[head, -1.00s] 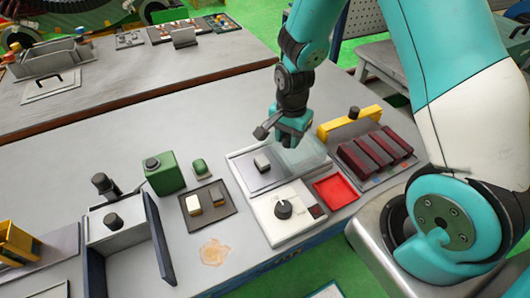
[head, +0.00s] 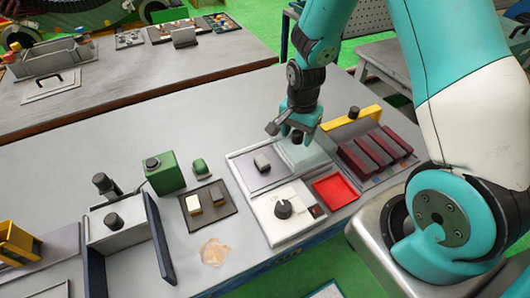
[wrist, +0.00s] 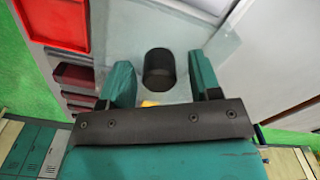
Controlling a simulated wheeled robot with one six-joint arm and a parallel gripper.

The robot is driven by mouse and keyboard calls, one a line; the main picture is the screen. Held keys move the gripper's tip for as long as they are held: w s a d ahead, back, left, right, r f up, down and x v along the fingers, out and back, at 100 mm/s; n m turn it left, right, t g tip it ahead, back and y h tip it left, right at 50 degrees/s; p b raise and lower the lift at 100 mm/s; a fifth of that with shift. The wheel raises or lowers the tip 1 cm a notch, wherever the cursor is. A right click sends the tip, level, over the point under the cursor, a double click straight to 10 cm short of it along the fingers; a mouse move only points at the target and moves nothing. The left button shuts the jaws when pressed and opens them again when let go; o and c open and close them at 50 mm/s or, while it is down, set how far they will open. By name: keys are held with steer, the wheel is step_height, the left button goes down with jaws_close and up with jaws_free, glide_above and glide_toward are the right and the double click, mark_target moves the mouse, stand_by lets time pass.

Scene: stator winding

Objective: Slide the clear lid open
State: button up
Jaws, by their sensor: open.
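The clear lid (head: 313,157) lies at the right part of the grey-framed tray (head: 240,170) on the near table. Its dark round knob (head: 297,138) shows just under my gripper (head: 296,130). In the wrist view the lid (wrist: 195,38) is a pale see-through sheet with the black knob (wrist: 160,66) standing on it. My gripper (wrist: 162,84) is open, with its two teal fingers on either side of the knob and gaps to both.
A white panel with a dial (head: 283,208) and a red tray (head: 335,190) lie in front. Dark red blocks (head: 375,152) and a yellow bar (head: 350,121) stand to the right. A green box (head: 163,173) stands left. The table behind the tray is clear.

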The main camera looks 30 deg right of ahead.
steer(key=shift+r+p, duration=2.5)
steer(key=shift+r, duration=0.55)
steer(key=s+a+r+n+y+b, duration=0.2)
steer(key=s+a+r+n+b, duration=0.15)
steer(key=a+r+n, duration=0.5)
steer(key=s+a+r+n+y, duration=0.1)
steer(key=s+a+r+n, duration=0.3)
steer(key=s, duration=0.3)
steer(key=s+a+r+n+y+b, duration=0.1)
steer(key=s+a+r+n, duration=0.3)
steer(key=s, duration=0.4)
steer(key=r+n, duration=0.1)
steer(key=n, duration=0.1)
steer(key=shift+r+n, duration=0.35)
steer(key=shift+r, duration=0.05)
